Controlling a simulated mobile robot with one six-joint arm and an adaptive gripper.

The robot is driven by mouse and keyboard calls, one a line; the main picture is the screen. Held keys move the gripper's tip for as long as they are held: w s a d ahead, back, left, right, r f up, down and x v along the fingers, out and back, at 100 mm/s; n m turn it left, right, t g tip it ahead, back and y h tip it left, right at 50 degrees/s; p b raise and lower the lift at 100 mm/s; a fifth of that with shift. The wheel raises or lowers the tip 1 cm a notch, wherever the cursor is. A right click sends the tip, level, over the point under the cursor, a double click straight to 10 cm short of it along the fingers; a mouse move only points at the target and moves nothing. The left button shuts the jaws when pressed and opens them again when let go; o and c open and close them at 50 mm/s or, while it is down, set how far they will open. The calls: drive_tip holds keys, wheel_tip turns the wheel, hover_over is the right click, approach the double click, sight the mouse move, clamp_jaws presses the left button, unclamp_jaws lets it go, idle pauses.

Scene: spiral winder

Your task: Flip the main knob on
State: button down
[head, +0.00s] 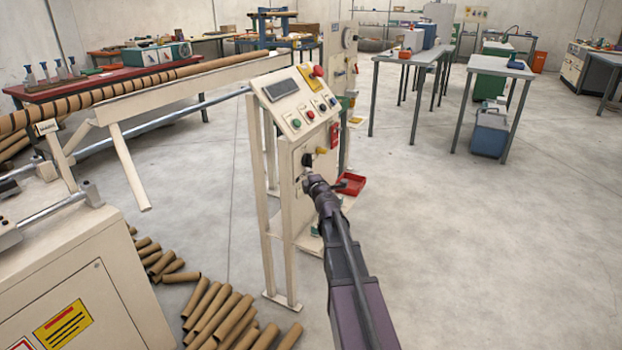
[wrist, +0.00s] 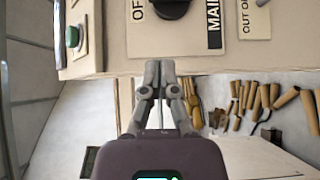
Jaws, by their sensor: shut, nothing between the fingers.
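The main knob is a black rotary knob on the front of the cream control cabinet (head: 284,185). In the wrist view the knob (wrist: 172,8) is cut off by the top edge, between a label starting "OF" (wrist: 138,10) and a "MAIN" label (wrist: 214,25). In the head view it seems to be the dark knob (head: 307,160) just above my gripper. My gripper (head: 306,184) is close to the cabinet front. In the wrist view my gripper (wrist: 159,68) has its fingertips together and empty, below the knob and apart from it. Which way the knob points is hidden.
A green button (wrist: 72,37) sits left of the knob in the wrist view. A sloped panel with a red emergency button (head: 318,71) tops the cabinet. A red tray (head: 350,184) is just behind. Cardboard tubes (head: 228,312) lie on the floor left; floor to the right is clear.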

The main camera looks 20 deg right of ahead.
sight(311, 154)
drive_tip(key=w, duration=0.5)
drive_tip(key=shift+w+d, duration=1)
drive_tip(key=shift+d, duration=0.2)
drive_tip(key=shift+w+d, duration=0.5)
drive_tip(key=shift+d, duration=0.2)
drive_tip(key=shift+w+d+r+p, duration=0.15)
drive_tip(key=shift+d+r+p, duration=0.1)
drive_tip(key=shift+r+p, duration=0.15)
drive_tip(key=shift+w+d+r+p, duration=0.3)
drive_tip(key=shift+d, duration=0.05)
idle(1.4)
drive_tip(key=shift+w+d+r, duration=0.1)
drive_tip(key=shift+d, duration=0.05)
drive_tip(key=shift+w+d+r, duration=0.1)
drive_tip(key=shift+w+d, duration=0.3)
drive_tip(key=shift+d, duration=0.2)
drive_tip(key=shift+r+p, duration=0.1)
drive_tip(key=shift+p, duration=0.25)
